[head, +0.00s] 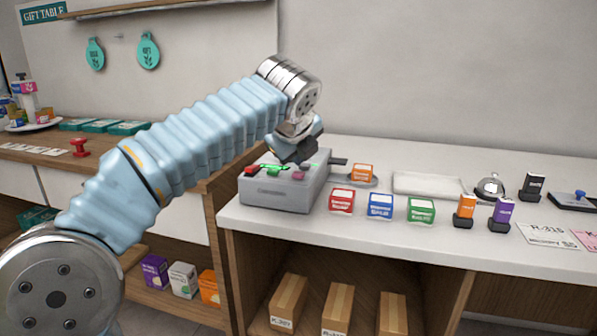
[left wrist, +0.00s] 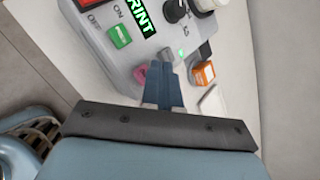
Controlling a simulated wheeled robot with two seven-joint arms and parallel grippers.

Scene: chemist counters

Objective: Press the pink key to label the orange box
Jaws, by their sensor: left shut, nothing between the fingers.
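The grey label machine (head: 275,195) stands at the counter's left end with red, green (head: 273,171) and pink keys on top. The pink key (head: 298,175) is at the right; it also shows in the left wrist view (left wrist: 140,73), partly covered by my fingers. My left gripper (left wrist: 161,72) is shut and empty, pointing down over the machine, its tips just beside the pink key. I cannot tell whether they touch it. The orange box (head: 362,173) sits at the machine's right side, also seen in the left wrist view (left wrist: 203,73). My right gripper is out of view.
Red (head: 341,201), blue (head: 380,206) and green (head: 421,210) boxes stand along the counter front. Farther right are orange and purple boxes on black stands, and a bell (head: 490,187). A white tray (head: 430,186) lies behind. A wall rises behind the counter.

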